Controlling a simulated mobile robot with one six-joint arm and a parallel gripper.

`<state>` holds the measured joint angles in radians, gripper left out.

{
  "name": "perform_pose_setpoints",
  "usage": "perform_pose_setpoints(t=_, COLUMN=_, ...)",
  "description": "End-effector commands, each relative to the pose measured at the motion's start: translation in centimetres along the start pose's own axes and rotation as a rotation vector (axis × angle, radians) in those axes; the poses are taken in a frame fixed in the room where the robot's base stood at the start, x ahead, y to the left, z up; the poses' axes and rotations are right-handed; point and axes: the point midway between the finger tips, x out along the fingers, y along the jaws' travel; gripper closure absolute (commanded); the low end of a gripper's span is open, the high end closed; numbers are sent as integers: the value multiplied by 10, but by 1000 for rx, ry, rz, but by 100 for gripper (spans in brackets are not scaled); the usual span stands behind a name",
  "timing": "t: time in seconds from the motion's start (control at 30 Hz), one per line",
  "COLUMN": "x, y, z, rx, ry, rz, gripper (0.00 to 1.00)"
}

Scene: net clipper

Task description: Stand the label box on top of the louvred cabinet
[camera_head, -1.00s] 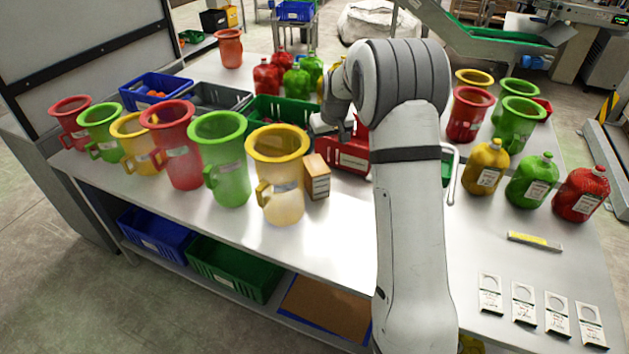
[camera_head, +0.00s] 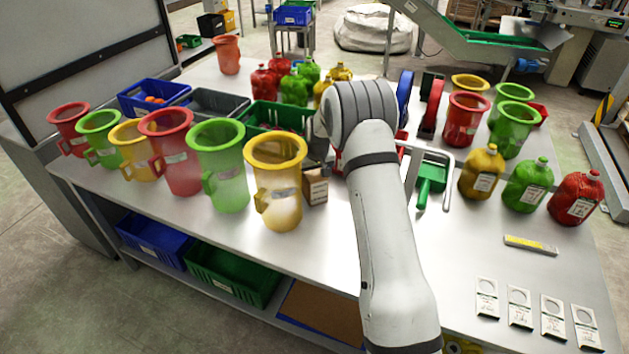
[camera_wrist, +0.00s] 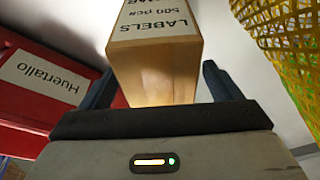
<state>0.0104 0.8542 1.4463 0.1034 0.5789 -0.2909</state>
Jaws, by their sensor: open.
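The label box (camera_head: 315,187) is a small brown carton with a white printed face, upright on the table right of the front yellow jug. My gripper (camera_wrist: 160,82) is open. In the wrist view its two dark fingers lie on either side of the label box (camera_wrist: 158,65), which is between them; I cannot tell whether they touch it. In the head view my gripper is mostly hidden behind my arm, just above and behind the box. I cannot pick out louvres on anything in view, so I cannot tell which thing is the louvred cabinet.
The front yellow jug (camera_head: 277,190) stands close left of the box, in a row of coloured jugs. A red container with a "Huertallo" label (camera_wrist: 45,85) is close on the other side.

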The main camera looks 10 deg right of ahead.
Motion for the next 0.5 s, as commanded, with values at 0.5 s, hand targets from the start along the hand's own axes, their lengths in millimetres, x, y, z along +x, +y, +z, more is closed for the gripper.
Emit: perform_pose_setpoints(t=0.5, x=9, y=1, z=0, rx=1, ry=1, rz=1, gripper=15)
